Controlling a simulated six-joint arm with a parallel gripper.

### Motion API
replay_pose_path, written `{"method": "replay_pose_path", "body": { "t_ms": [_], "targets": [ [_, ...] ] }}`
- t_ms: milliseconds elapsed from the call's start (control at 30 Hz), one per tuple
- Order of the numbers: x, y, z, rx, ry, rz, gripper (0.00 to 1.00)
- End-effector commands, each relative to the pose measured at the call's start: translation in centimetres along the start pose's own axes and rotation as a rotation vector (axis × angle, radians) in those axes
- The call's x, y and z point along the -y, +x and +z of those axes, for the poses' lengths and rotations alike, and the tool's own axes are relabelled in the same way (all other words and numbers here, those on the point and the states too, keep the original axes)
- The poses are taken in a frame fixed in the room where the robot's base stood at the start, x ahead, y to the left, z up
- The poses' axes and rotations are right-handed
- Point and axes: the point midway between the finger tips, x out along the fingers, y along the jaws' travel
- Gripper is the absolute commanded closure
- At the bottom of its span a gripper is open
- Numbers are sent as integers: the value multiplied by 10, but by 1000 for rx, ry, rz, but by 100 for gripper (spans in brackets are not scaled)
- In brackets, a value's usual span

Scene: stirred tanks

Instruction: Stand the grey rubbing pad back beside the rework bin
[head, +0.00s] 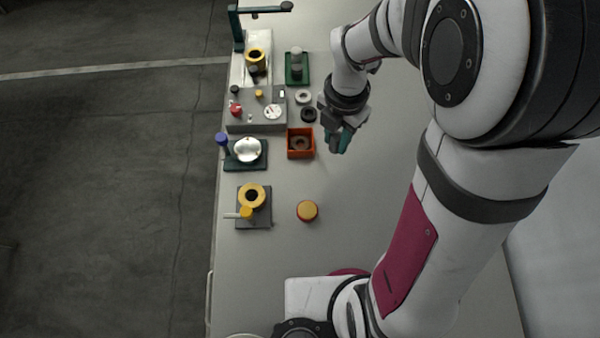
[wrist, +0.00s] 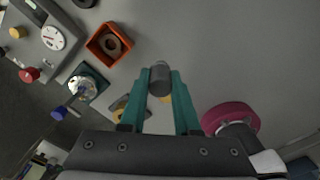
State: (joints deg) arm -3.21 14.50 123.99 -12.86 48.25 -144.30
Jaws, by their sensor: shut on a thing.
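My gripper (head: 340,142) is shut on the grey rubbing pad, a short dark grey cylinder that shows between the teal fingertips in the wrist view (wrist: 160,80). The pad is held above the bench, clear of the bin. The rework bin (head: 301,129) is a small open orange box with a brown-grey ring inside. It stands on the bench to the left of my gripper in the head view and at the upper left in the wrist view (wrist: 92,43). In the head view the fingers mostly hide the pad.
Left of the bin is a dark stand with a shiny round dish (head: 248,150). Behind it are a grey gauge panel (head: 240,115), two loose rings (head: 303,97) and a green tray (head: 288,80). A yellow-topped round piece (head: 307,210) stands in front. The bench right of the bin is bare.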

Motion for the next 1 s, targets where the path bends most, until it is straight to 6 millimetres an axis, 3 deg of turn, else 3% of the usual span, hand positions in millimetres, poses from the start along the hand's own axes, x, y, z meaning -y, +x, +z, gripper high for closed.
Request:
{"method": "replay_pose_path", "body": {
  "t_ms": [33,100,233,600,700,900,1000],
  "targets": [
    [20,1,3,0,9,0,100],
    [42,3,3,0,7,0,100],
    [54,9,-1,-1,-1,0,100],
    [-32,69,-51,-2,-4,-1,100],
    [-40,77,-56,-2,-1,-1,100],
    [-41,113,-56,-1,2,-2,100],
    [-41,116,-56,0,3,0,100]
  ]
}}
